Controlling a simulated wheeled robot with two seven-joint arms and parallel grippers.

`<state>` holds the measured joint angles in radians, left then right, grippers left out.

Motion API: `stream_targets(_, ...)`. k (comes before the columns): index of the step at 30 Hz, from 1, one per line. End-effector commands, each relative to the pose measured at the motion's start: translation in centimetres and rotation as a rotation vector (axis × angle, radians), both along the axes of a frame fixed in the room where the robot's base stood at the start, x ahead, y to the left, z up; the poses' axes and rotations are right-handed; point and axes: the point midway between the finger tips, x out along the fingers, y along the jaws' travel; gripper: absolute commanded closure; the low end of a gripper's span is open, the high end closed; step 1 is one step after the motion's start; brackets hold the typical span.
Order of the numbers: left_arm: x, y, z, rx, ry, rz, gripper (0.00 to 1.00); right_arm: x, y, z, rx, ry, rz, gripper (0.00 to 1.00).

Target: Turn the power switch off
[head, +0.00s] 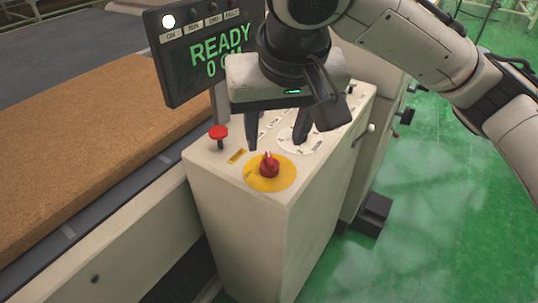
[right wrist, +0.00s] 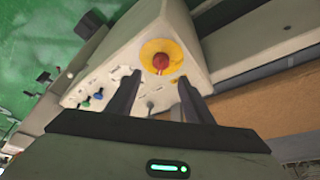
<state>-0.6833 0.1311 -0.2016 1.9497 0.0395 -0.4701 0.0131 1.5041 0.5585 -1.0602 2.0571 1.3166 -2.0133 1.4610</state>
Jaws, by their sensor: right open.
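The power switch (head: 269,164) is a red rotary knob on a round yellow plate (head: 255,184), on the sloped top of a cream control box (head: 238,205). The knob also shows in the right wrist view (right wrist: 161,62), just beyond the fingertips and between their lines. My right gripper (head: 277,145) is open and empty, pointing down over the panel. Its fingers are apart, close behind the knob in the head view; I see no clear contact. The display (head: 212,55) reads READY, with the white ON lamp (head: 168,21) lit. My left gripper is not in view.
A red mushroom button (head: 219,132) stands at the left edge of the panel. A white dial plate (head: 300,139) lies behind the knob, partly hidden by a finger. Blue (right wrist: 97,94) and green controls show farther along. A brown mattress (head: 90,150) lies at left.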

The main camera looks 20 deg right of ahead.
Motion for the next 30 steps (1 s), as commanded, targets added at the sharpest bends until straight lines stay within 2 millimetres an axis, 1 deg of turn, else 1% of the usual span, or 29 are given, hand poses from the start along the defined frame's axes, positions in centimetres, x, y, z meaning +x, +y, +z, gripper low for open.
stream_targets(1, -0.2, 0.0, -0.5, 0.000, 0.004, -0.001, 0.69, 0.2, 0.0, -1.2, 0.001, 0.007, 0.000, 0.53)
stream_targets(6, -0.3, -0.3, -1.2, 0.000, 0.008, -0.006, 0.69, 1.4, -0.1, -4.1, 0.003, 0.006, 0.000, 0.53)
stream_targets(12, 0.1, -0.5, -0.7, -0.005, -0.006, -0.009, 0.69, 2.8, -0.3, -7.0, 0.002, 0.003, 0.001, 0.53)
stream_targets(15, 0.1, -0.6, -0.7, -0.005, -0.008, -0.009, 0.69, 3.2, -0.3, -8.0, 0.002, 0.003, 0.002, 0.53)
stream_targets(20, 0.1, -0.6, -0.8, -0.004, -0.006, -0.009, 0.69, 3.5, -0.3, -8.6, 0.003, 0.000, 0.002, 0.53)
stream_targets(27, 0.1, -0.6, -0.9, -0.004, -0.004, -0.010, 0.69, 3.5, -0.3, -8.6, 0.003, 0.001, 0.002, 0.53)
stream_targets(29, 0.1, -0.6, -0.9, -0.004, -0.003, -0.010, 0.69, 3.5, -0.3, -8.6, 0.004, 0.000, 0.003, 0.63)
stream_targets(30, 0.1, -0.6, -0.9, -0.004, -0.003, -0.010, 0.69, 3.5, -0.3, -8.6, 0.004, 0.000, 0.003, 0.70)
